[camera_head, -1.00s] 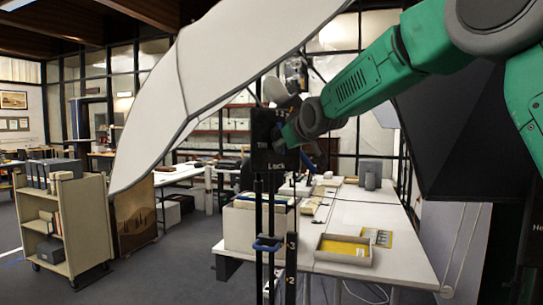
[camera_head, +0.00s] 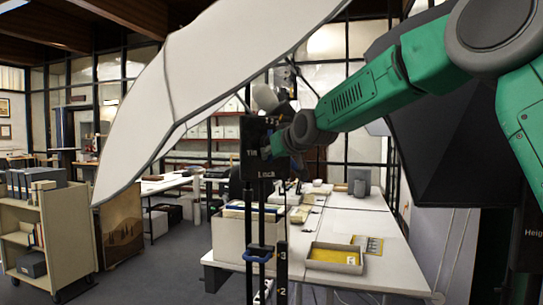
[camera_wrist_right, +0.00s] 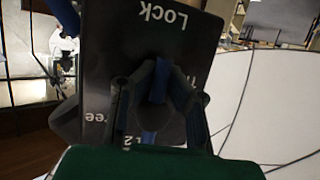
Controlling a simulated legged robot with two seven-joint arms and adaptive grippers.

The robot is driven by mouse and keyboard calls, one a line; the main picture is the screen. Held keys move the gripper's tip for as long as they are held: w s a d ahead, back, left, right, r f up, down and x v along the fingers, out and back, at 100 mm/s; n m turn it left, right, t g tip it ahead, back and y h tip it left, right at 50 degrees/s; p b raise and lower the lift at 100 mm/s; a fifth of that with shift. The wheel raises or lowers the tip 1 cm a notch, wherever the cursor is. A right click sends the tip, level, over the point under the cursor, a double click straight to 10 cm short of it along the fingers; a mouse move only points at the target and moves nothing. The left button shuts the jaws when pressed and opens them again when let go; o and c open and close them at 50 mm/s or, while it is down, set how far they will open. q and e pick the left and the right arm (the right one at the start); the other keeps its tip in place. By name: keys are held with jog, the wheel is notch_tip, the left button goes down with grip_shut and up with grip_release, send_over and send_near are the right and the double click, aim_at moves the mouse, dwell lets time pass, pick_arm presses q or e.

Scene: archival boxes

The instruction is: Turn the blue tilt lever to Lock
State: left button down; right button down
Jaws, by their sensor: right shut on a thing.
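A black panel (camera_head: 254,160) with white "Tilt" and "Lock" lettering stands upright on dark poles, left of centre in the head view. My right gripper (camera_head: 275,149) reaches its face from the right. In the right wrist view the panel (camera_wrist_right: 190,38) appears upside down, with "Lock" at the top and "Free" at lower left. The blue tilt lever (camera_wrist_right: 158,82) sits between the two dark fingers of my right gripper (camera_wrist_right: 157,92), which are shut on it. The fingers hide part of the lever, so its exact angle is unclear. My left gripper is out of view.
A large white panel (camera_head: 215,65) hangs at upper left, near the black panel. A black softbox-like shape (camera_head: 450,140) is behind my right arm. A blue handle (camera_head: 257,254) is lower on the poles. A white table (camera_head: 385,270) holds a tray (camera_head: 312,263) and boxes.

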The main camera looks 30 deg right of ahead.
jog(key=shift+f, duration=0.1)
jog(key=c, duration=1.8)
grip_release()
jog(key=shift+c, duration=0.2)
jog(key=shift+w, duration=0.1)
jog(key=shift+d, duration=0.1)
jog(key=shift+s, duration=0.4)
jog(key=v, duration=0.6)
jog(key=shift+s, duration=0.25)
